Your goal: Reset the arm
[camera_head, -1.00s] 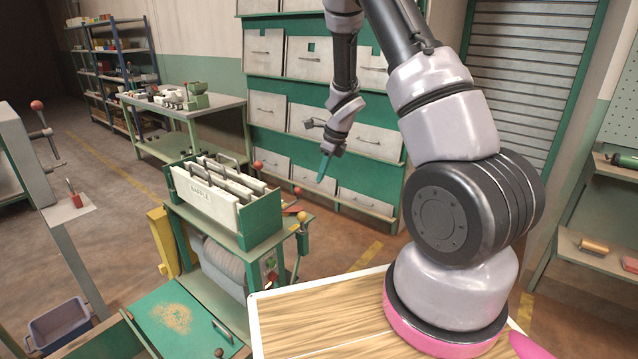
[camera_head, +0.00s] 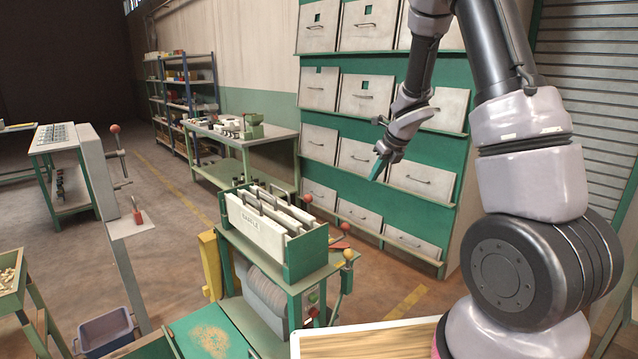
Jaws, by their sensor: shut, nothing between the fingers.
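My arm rises at the right of the view, bends above the top edge, and its end hangs down near the middle. My gripper (camera_head: 379,168) points down and to the left with teal fingertips. It is shut and holds nothing. It hangs in the air in front of the green hopper cabinet (camera_head: 421,204) and touches nothing that I can see. Part of the arm is cut off by the top edge.
A green machine with upright pale plates (camera_head: 264,222) stands below and left of my gripper. A workbench (camera_head: 230,137) and blue shelving (camera_head: 184,100) stand farther back. A blue-grey bin (camera_head: 106,331) sits on the floor at lower left.

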